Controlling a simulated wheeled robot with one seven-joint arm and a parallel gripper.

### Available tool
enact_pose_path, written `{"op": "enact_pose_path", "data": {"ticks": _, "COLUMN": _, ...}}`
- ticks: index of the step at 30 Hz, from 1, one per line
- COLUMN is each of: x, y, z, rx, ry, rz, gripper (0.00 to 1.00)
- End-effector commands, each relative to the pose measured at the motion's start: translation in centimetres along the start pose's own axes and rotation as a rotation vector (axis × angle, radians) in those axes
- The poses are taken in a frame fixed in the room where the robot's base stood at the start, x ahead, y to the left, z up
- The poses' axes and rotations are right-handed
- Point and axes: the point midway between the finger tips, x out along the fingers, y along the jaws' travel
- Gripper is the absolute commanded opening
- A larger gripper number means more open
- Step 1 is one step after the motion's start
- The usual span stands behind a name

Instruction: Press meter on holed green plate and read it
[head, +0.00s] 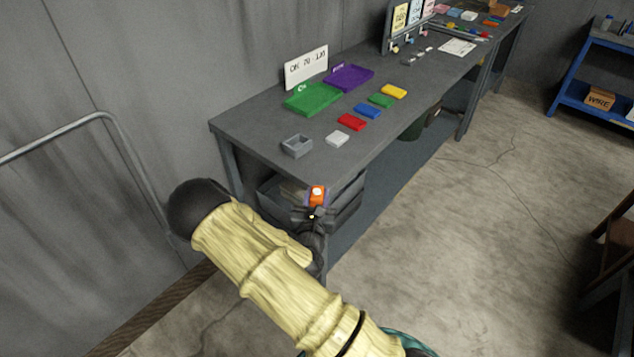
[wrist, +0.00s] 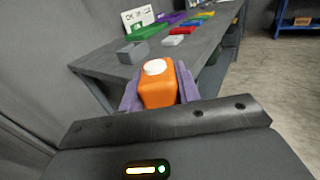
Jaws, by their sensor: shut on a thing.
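My gripper (head: 316,205) is shut on an orange meter (head: 317,193) with a round white end. In the wrist view the meter (wrist: 158,90) sits between the two purple fingers. It is held off the near end of the bench, apart from every plate. A small green plate (head: 381,101) lies on the bench in a row with white (head: 337,138), red (head: 352,122), blue (head: 368,111) and yellow (head: 394,91) plates. Holes in these plates are too small to make out. No reading on the meter is visible.
On the grey bench (head: 262,119) stand an open grey box (head: 297,146), a green tray (head: 313,99), a purple tray (head: 349,77) and a white sign (head: 306,68). A dark bin sits under the near end.

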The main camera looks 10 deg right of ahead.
Motion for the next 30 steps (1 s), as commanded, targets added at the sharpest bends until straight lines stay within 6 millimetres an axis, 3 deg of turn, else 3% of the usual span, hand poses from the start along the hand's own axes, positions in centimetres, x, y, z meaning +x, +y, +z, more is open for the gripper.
{"op": "enact_pose_path", "data": {"ticks": 9, "x": -1.5, "y": -0.7, "z": -6.3, "rx": -0.009, "ry": 0.003, "rz": 0.219, "gripper": 0.06}}
{"op": "enact_pose_path", "data": {"ticks": 15, "x": -2.5, "y": -1.2, "z": -9.1, "rx": -0.005, "ry": 0.001, "rz": 0.322, "gripper": 0.06}}
{"op": "enact_pose_path", "data": {"ticks": 30, "x": -2.8, "y": -1.5, "z": -9.8, "rx": 0.001, "ry": -0.003, "rz": 0.349, "gripper": 0.06}}
